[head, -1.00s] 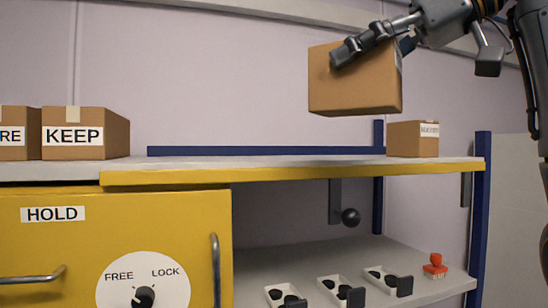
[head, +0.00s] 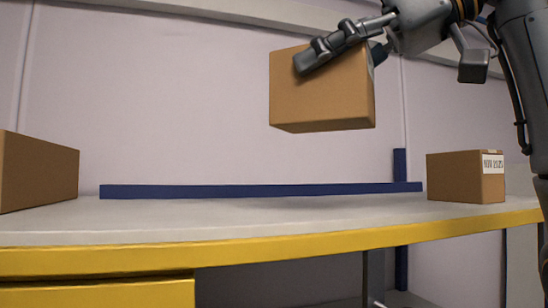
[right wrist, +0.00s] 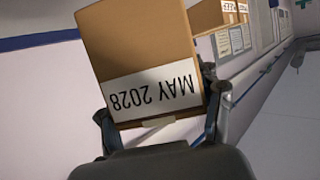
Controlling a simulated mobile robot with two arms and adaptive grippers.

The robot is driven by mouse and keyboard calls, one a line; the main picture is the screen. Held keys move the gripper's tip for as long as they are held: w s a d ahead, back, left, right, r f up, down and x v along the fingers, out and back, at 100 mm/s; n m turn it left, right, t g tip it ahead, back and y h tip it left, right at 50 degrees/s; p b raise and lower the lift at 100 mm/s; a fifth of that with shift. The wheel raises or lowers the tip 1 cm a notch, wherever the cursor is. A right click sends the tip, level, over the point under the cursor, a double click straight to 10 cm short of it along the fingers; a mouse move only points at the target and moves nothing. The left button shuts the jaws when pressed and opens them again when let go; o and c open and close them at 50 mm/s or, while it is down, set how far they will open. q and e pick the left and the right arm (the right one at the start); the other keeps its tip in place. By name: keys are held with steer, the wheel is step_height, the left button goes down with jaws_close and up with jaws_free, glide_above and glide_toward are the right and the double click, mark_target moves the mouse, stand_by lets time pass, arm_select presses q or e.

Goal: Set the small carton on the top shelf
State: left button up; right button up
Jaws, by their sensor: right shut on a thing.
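My right gripper (head: 332,46) is shut on a plain brown carton (head: 322,98), with a dark finger across its upper part. The carton hangs slightly tilted above the top shelf (head: 270,221), apart from it. The shelf has a pale surface and a yellow front edge. In the right wrist view the held carton (right wrist: 140,45) sits between my gripper's fingers (right wrist: 163,112), with a white label reading "MAY 2028" upside down. My left gripper is not in view.
Another carton (head: 458,177) with a label that seems to read "NOV 2025" stands on the shelf at right. A larger brown box (head: 38,172) stands at left. A low blue rail (head: 250,191) runs along the back. The shelf between the boxes is clear.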

mark_target(295, 132)
steer(key=w+a+f, duration=0.3)
steer(key=shift+w+a+f, duration=0.1)
steer(key=shift+w+a, duration=0.1)
steer(key=shift+a, duration=0.1)
steer(key=a+f, duration=0.1)
steer(key=f, duration=0.1)
steer(key=w+a+f+p, duration=0.1)
steer(key=f, duration=0.1)
steer(key=a+f+p, duration=0.1)
steer(key=f, duration=0.1)
steer(key=shift+w, duration=0.25)
steer(key=shift+w+d+f+p, duration=0.1)
steer(key=shift+w+f+p, duration=0.1)
steer(key=shift+f+p, duration=0.25)
steer(key=shift+s+d+f, duration=0.1)
steer(key=shift+f, duration=0.05)
steer(key=o, duration=1.6)
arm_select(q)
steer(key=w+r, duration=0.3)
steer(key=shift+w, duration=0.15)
arm_select(e)
steer(key=shift+o, duration=0.2)
